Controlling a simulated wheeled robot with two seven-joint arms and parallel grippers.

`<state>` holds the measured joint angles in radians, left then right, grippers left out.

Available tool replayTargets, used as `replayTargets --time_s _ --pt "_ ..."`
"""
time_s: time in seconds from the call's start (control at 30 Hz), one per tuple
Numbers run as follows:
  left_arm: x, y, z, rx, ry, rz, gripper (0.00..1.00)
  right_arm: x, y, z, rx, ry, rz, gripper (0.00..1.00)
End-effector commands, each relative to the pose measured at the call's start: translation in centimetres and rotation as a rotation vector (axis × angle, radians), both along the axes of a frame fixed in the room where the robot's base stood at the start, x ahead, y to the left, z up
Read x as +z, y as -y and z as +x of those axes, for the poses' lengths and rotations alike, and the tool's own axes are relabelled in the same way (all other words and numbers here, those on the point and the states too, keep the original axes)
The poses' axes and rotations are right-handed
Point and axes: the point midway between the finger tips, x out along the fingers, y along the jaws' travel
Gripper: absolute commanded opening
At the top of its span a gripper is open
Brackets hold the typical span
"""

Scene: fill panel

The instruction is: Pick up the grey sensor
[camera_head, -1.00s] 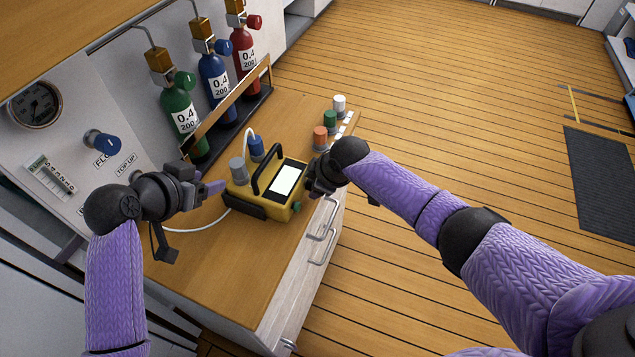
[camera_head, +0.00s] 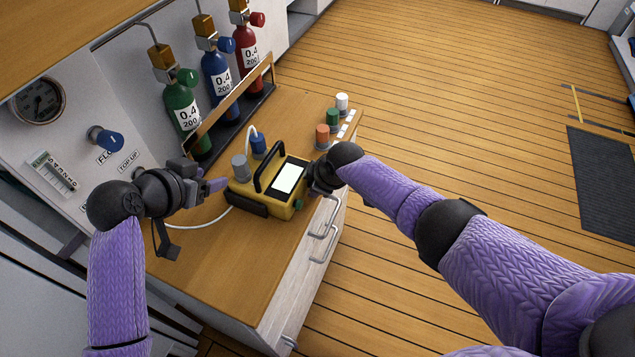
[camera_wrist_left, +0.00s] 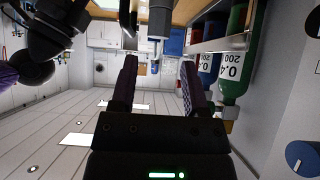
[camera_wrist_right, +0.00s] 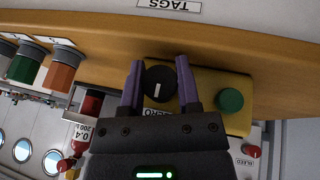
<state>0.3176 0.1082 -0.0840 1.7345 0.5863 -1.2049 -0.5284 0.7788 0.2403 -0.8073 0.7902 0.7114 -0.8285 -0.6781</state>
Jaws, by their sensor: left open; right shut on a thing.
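In the left wrist view a grey cylinder, seemingly this sensor (camera_wrist_left: 160,18), shows beyond the open fingers (camera_wrist_left: 158,85). My right gripper (camera_head: 315,178) is at the instrument's right end. The right wrist view shows its fingers (camera_wrist_right: 160,88) shut on the black knob (camera_wrist_right: 158,82), beside a green button (camera_wrist_right: 229,100).
Orange (camera_head: 322,135), green (camera_head: 333,117) and white (camera_head: 342,103) capped sensors stand at the counter's far right edge. Green, blue and red gas cylinders stand behind a wooden rail (camera_head: 231,106). The near counter (camera_head: 235,265) is mostly clear.

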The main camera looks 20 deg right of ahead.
Motion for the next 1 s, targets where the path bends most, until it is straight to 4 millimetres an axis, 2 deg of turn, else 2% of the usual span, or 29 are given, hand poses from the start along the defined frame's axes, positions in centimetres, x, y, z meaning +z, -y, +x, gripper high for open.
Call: replayTargets --time_s 0.2,0.27,0.4,0.53,0.67,0.77,1.0 --pt "0.0 0.0 0.0 0.0 0.0 0.0 0.59 0.0 0.0 0.0 0.0 0.0 0.0 0.0" --pt "0.0 0.0 0.0 0.0 0.0 0.0 0.63 0.0 0.0 0.0 0.0 0.0 0.0 0.0" --pt "0.0 0.0 0.0 0.003 -0.002 -0.003 0.63 0.0 0.0 0.0 0.0 -0.001 -0.001 0.0" --pt "-0.2 -0.1 -0.1 0.106 -0.072 -0.12 0.63 0.0 0.0 0.0 0.0 -0.001 -0.001 0.0" --pt "-0.4 -0.2 -0.2 0.387 -0.276 -0.459 0.63 0.0 0.0 0.0 0.0 -0.001 -0.001 0.0" --pt "-0.6 -0.3 -0.4 0.635 -0.483 -0.783 0.63 0.0 0.0 0.0 0.0 -0.001 -0.001 0.0" --pt "-1.1 -0.9 -1.0 1.182 -1.057 -1.545 0.63 0.0 0.0 0.0 0.001 0.0 -0.001 0.0"
